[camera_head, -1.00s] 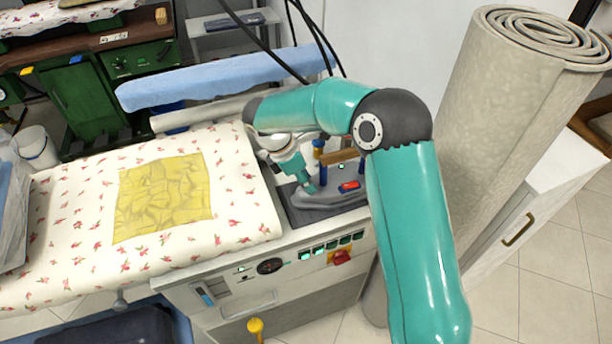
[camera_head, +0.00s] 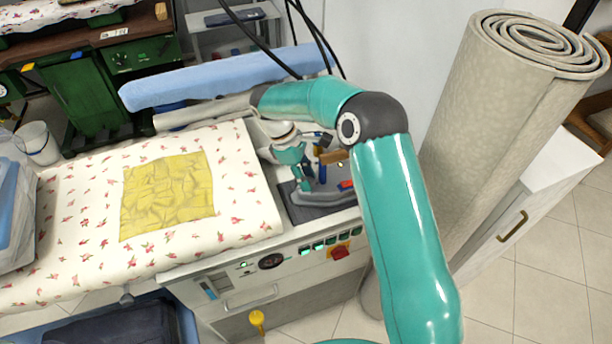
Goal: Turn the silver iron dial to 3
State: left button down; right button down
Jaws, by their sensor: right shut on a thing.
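The silver iron (camera_head: 328,196) rests on a dark pad (camera_head: 300,213) at the right end of the pressing table. It has a wooden handle (camera_head: 335,157) on a blue post and a red part at its right, partly behind my right arm. My right gripper (camera_head: 306,181) reaches down to the iron's top, left of the blue post. Its jaws are shut at the place of the dial; the dial is hidden by the fingers, and its setting cannot be read. My left gripper is not in view.
A flowered ironing surface (camera_head: 75,215) with a yellow cloth (camera_head: 168,194) lies to the left. A control panel (camera_head: 290,258) with a red knob (camera_head: 339,252) is below the iron. A rolled carpet (camera_head: 495,125) stands at the right. A blue padded board (camera_head: 215,78) is behind.

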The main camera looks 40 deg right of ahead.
jog(key=c, duration=0.9)
grip_release()
jog(key=shift+o, duration=0.2)
jog(key=shift+w+r, duration=0.1)
jog(key=shift+r, duration=0.05)
jog(key=v, duration=1.1)
jog(key=shift+r, duration=0.3)
jog(key=shift+a, duration=0.15)
